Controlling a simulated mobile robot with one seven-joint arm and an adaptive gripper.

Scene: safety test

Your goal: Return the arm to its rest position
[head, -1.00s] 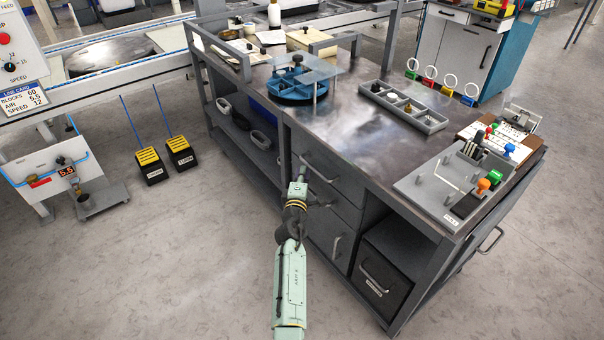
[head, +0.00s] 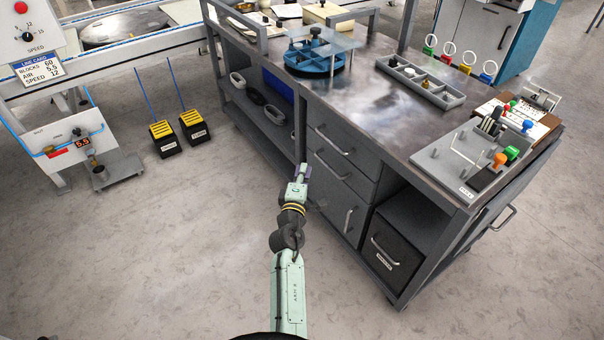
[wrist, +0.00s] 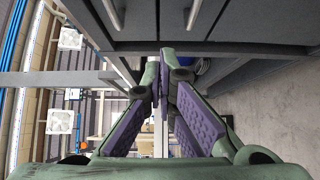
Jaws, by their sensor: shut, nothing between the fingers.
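My arm (head: 290,290) is pale green with dark joints and reaches forward from the bottom of the head view. My gripper (head: 303,170) is at its far end, low in front of the drawer side of the grey workbench (head: 350,190). In the wrist view, the gripper (wrist: 162,88) has purple pads that meet at the tips, with nothing held. The underside and dark drawer fronts (wrist: 190,30) of the bench lie beyond the fingers. I cannot tell the exact gap between gripper and bench.
The bench top holds a blue round fixture (head: 315,62), a grey divided tray (head: 420,80) and a grey plate with coloured knobs (head: 470,155). Two black and yellow pedals (head: 164,138) stand on the floor at left. The floor (head: 180,250) left of my arm is clear.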

